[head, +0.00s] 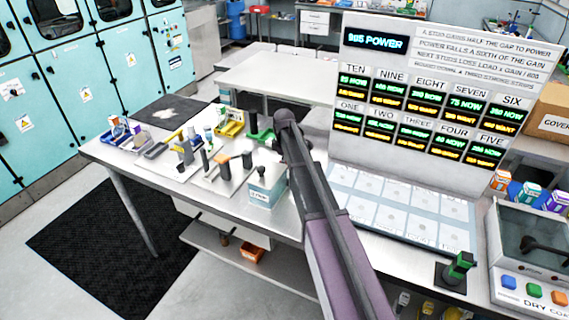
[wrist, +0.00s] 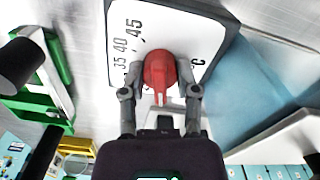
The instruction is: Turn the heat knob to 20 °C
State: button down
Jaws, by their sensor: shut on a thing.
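The red heat knob (wrist: 158,68) sits on a white dial face (wrist: 178,28) in the wrist view. My gripper (wrist: 161,80) is shut on the knob, with one finger on each side of it. The numbers 35, 40 and 45 and part of a °C mark show on the dial. I see no 20 mark; part of the dial is hidden by the knob and gripper. A narrow red part of the knob points down in the picture. In the head view my arm reaches over the table, and I cannot make out the knob there.
The grey table (head: 130,153) holds several small tools and parts left of my arm. A blue-and-white box (head: 266,190) stands close beside the arm. A large display board (head: 437,60) stands to the right. A green frame (wrist: 52,75) lies left of the gripper in the wrist view.

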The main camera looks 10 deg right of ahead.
jog(key=shift+s, duration=0.2)
jog(key=shift+c, duration=1.8)
grip_release()
jog(key=shift+w, duration=0.1)
jog(key=shift+w+m, duration=0.1)
jog(key=shift+m, duration=0.4)
